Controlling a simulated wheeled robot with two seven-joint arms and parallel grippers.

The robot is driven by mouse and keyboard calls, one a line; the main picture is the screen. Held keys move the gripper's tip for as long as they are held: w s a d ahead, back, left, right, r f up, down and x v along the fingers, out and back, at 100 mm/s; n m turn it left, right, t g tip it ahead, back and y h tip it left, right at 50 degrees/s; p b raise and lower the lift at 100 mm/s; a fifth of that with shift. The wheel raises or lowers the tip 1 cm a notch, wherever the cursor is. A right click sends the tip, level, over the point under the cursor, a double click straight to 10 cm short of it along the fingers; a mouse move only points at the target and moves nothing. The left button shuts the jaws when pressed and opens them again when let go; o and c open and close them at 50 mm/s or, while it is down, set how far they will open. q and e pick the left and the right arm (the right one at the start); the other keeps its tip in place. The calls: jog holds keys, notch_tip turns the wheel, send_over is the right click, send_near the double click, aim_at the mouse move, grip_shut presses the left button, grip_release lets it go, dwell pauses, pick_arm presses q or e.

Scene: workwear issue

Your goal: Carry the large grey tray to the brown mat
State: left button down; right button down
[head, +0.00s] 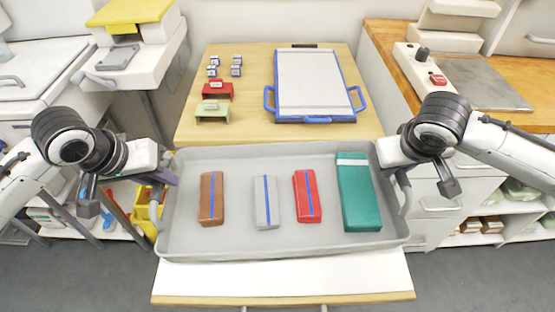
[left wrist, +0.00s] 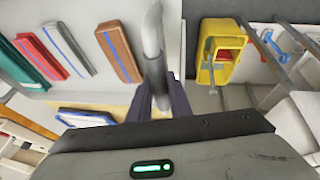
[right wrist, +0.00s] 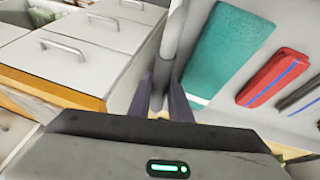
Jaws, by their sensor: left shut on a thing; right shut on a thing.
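The large grey tray (head: 285,243) is level in front of me in the head view, over the near part of the table. It carries a brown bundle (head: 211,199), a grey one with a blue band (head: 266,203), a red one with a blue band (head: 307,196) and a large green one (head: 358,195). My left gripper (head: 160,185) is shut on the tray's left handle (left wrist: 153,45). My right gripper (head: 402,180) is shut on its right handle (right wrist: 173,35). I cannot tell whether the tray touches the table. No brown mat is recognisable in these views.
On the wooden table (head: 245,135) behind the tray lie a blue-handled board (head: 313,85), red and green holders (head: 217,90) and several small boxes (head: 237,71). A yellow bucket (left wrist: 215,55) stands left of the tray. Counters with cabinets flank both sides. Grey floor shows in front.

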pick_arm(q)
jog(key=shift+r, duration=0.15)
pick_arm(e)
jog(key=shift+r, duration=0.15)
